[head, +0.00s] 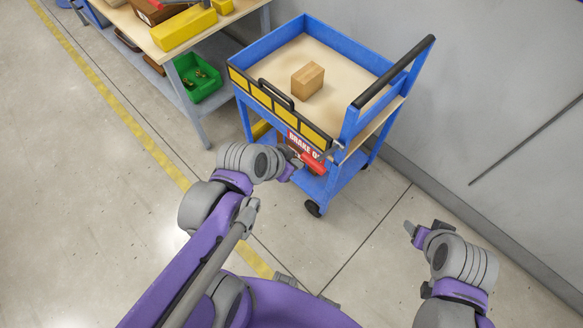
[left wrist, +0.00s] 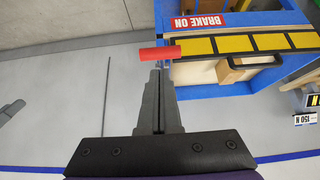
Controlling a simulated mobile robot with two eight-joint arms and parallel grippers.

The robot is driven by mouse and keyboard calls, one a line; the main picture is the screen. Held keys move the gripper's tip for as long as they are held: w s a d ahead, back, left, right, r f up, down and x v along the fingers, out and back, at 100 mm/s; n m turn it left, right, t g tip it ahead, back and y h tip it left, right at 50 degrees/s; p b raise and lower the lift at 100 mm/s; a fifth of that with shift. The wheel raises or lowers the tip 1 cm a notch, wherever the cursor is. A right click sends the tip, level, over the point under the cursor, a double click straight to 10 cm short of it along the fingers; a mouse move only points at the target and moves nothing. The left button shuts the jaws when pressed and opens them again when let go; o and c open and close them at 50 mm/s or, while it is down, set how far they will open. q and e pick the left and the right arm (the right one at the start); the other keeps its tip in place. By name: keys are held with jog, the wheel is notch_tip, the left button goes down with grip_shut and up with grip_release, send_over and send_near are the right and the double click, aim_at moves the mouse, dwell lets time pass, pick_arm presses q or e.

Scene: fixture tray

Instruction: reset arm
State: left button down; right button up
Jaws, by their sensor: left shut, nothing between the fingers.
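My left gripper (head: 292,166) is at the front right corner of the blue cart (head: 357,122). Its fingers (left wrist: 159,74) are shut with nothing between them. A red handle (head: 314,163) is right by the fingertips. In the left wrist view the red handle (left wrist: 160,53) lies across just beyond the tips; whether they touch it I cannot tell. My right gripper (head: 424,232) is apart from the cart, over bare floor at the right. It is small in the head view, and its finger gap is unclear.
The cart carries a cardboard box (head: 308,79), a black front handle (head: 276,94) and a red "BRAKE ON" sign (left wrist: 208,21). A workbench (head: 150,40) with yellow pieces and a green bin (head: 197,78) stands at upper left. The floor around my right arm is clear, with the wall beyond.

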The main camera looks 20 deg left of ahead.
pick_arm(q)
jog(key=shift+s+r, duration=0.2)
jog(key=shift+r, duration=0.1)
jog(key=shift+w, duration=0.15)
jog(key=s+a+n+y, duration=0.1)
jog(key=s+n, duration=0.1)
jog(key=s+a+n+y, duration=0.1)
jog(key=s+a+n, duration=0.1)
jog(key=shift+s+g, duration=0.25)
jog(key=shift+g, duration=0.15)
dwell(2.0)
